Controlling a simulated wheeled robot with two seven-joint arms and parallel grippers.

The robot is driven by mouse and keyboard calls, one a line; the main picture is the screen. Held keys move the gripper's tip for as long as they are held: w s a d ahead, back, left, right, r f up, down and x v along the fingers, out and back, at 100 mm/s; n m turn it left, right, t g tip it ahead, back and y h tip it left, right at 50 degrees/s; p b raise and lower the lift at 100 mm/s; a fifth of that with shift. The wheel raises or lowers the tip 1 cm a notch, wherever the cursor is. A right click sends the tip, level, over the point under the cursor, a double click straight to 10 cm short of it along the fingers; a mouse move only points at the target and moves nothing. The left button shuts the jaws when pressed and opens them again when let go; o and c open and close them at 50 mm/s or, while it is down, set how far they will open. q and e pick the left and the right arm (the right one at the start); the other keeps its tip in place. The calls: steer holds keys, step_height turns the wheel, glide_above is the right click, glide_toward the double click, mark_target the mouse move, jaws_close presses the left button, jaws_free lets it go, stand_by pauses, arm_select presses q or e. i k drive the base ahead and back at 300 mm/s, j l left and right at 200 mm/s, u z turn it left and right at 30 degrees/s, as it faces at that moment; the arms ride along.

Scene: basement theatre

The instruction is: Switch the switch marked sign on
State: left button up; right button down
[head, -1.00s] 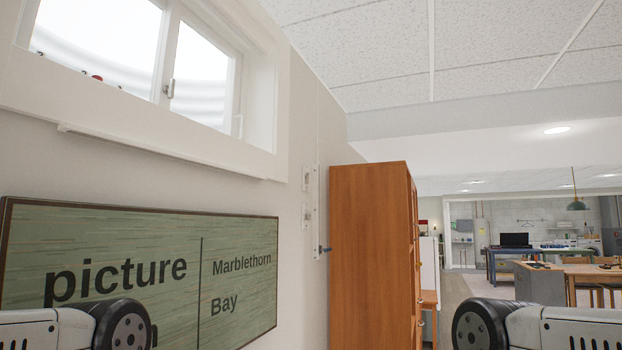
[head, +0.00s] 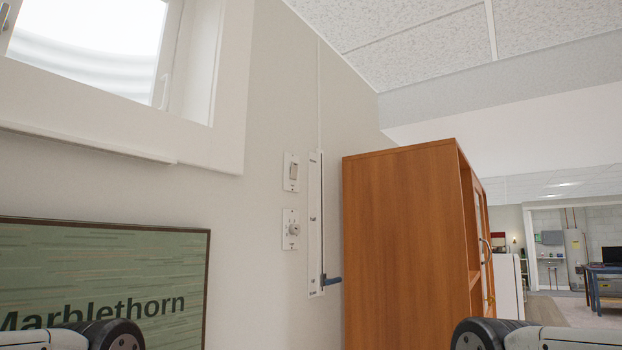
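A white rocker switch plate (head: 291,172) is on the wall between the window and the wooden cabinet. A white plate with a round knob (head: 291,229) is just below it. A tall narrow panel (head: 316,225) with a slot and a blue lever handle (head: 332,281) low on it is to their right. The labels are too small to read, so I cannot tell which one is marked sign. Parts of both my arms show at the bottom edge, but neither gripper is in view. Nothing of mine touches the controls.
A green sign board (head: 110,270) reading "Marblethorn" hangs on the wall at the lower left, under a window (head: 90,50). A tall wooden cabinet (head: 400,250) stands close right of the lever panel. A room with a blue table (head: 603,283) opens at the far right.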

mark_target(294, 170)
steer(key=i+l+u, duration=0.15)
steer(key=i+l, duration=0.25)
steer(key=i+l+u, duration=0.1)
steer(key=i+l, duration=0.25)
steer(key=l, duration=0.3)
